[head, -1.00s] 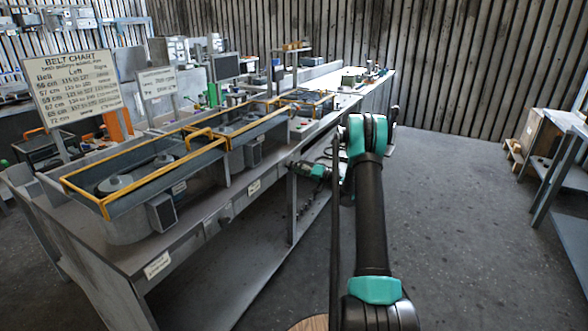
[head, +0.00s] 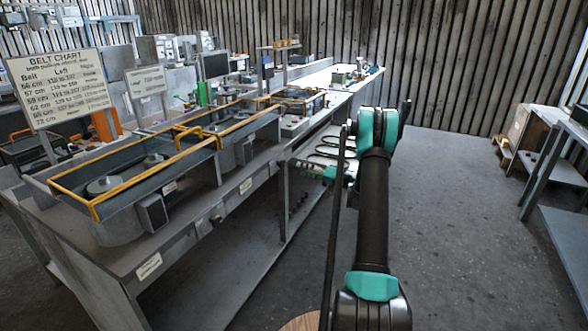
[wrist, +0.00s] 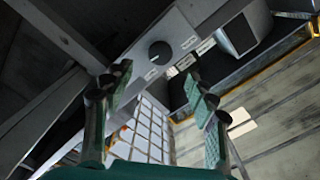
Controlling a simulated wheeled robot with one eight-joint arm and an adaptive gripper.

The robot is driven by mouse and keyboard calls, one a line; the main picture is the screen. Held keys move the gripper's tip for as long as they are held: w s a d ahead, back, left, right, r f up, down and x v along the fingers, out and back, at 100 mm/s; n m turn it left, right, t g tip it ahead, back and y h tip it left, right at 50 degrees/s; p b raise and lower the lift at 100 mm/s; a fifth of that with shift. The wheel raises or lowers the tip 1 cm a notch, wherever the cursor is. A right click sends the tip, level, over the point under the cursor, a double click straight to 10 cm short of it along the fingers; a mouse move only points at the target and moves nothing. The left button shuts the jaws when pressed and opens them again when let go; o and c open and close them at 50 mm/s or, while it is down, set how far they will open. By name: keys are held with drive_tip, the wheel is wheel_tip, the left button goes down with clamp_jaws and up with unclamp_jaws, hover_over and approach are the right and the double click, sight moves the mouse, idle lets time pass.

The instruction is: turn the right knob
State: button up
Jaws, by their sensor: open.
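In the wrist view a round dark knob (wrist: 160,53) sits on a grey panel, with small white labels around it. My gripper (wrist: 157,78) is open, one finger on each side of the picture below the knob. Nothing is between the fingers, and they appear apart from the knob. In the head view a small knob (head: 216,219) shows on the front edge of the grey bench (head: 185,245). I cannot tell whether it is the same knob. My gripper (head: 328,173) is partly hidden behind my arm in the head view, to the right of the bench front.
Yellow-railed housings (head: 150,195) with pulleys stand on the bench. A belt chart board (head: 60,85) stands behind them at left. Dark loops (head: 325,148) show beside the bench near my arm. A shelf table (head: 545,165) is at right. The floor between is clear.

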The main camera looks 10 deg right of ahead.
drive_tip(key=shift+v, duration=1.25)
